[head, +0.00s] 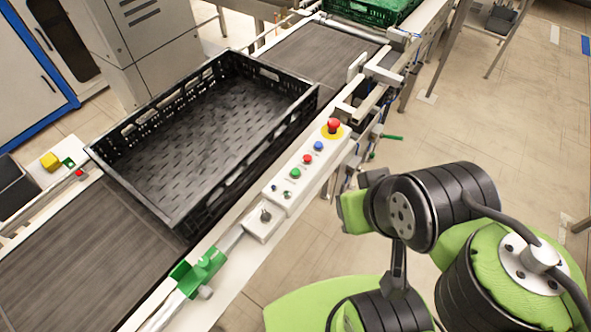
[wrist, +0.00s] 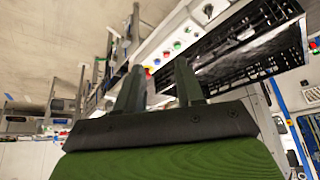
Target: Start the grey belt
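The grey belt (head: 85,255) runs diagonally under a black crate (head: 205,225) and shows again beyond it. A white control box (head: 322,170) on the near rail carries a red mushroom button on yellow (head: 333,126), a blue button (head: 318,146), a red button (head: 307,159) and a green button (head: 295,174). In the wrist view, the green button (wrist: 177,45) and red button (wrist: 167,54) show beyond my gripper (wrist: 158,75). Its two fingers are apart with nothing between them, clear of the box. In the head view I cannot make out the fingers.
A switch box (head: 263,220) and a green bracket (head: 200,271) sit on the near rail. A green crate (head: 375,10) stands at the belt's far end. A yellow button (head: 50,161) is across the belt. The floor right of the conveyor is open.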

